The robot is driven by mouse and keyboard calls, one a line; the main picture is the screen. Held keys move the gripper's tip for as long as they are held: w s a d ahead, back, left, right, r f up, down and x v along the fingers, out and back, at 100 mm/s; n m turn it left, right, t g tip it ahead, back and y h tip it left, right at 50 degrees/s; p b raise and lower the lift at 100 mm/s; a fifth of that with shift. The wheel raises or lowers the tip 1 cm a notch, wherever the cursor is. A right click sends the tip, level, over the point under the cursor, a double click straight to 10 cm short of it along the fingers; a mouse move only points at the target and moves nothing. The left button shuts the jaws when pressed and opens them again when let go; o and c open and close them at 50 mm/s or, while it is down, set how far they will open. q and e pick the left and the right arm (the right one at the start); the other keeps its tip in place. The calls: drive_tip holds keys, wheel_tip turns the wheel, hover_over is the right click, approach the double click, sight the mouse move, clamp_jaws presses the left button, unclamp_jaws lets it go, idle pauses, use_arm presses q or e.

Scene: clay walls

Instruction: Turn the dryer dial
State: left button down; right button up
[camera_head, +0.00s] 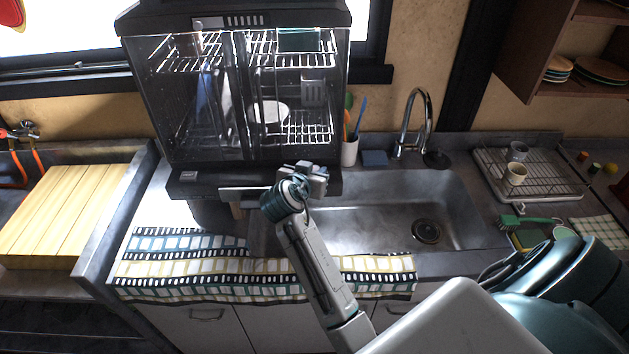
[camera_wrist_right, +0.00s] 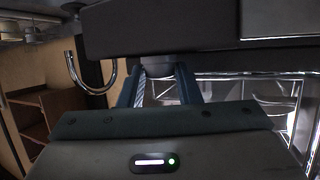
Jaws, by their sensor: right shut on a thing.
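The dish dryer (camera_head: 240,95) is a dark cabinet with clear doors and wire racks, standing at the back of the counter left of the sink. Its dark base panel (camera_head: 215,180) also shows across the top of the right wrist view (camera_wrist_right: 200,30). A round grey dial (camera_wrist_right: 158,67) sticks out from that panel. My right gripper (camera_head: 316,173) is at the right part of the base front. In the right wrist view its two fingers (camera_wrist_right: 157,78) are on either side of the dial and shut on it. The dial is hidden behind the gripper in the head view.
The sink (camera_head: 380,205) with a curved tap (camera_head: 426,110) lies to the right. A cup of utensils (camera_head: 349,152) stands close beside the dryer. A rack with cups (camera_head: 530,185) is farther right. A patterned cloth (camera_head: 180,265) covers the counter's front edge.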

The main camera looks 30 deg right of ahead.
drive_tip(key=m+g+b, duration=0.1)
drive_tip(key=g+b, duration=0.1)
drive_tip(key=m+g+h+b, duration=0.1)
drive_tip(key=m+g+b, duration=0.1)
drive_tip(key=m+g+h+b, duration=0.1)
drive_tip(key=m+b, duration=0.1)
drive_tip(key=shift+w+a+f+g+b, duration=0.2)
drive_tip(key=shift+w+f+g+b, duration=0.15)
drive_tip(key=shift+w+g, duration=0.05)
drive_tip(key=shift+w+r+m+g+h+b, duration=0.1)
drive_tip(key=shift+m+g+h+b, duration=0.05)
drive_tip(key=shift+m+g+b, duration=0.6)
drive_tip(key=shift+r+m+g+h+b, duration=0.1)
drive_tip(key=shift+m+g+h+b, duration=0.05)
drive_tip(key=shift+m+g+b, duration=0.6)
drive_tip(key=o, duration=0.7)
drive_tip(key=shift+r, duration=0.15)
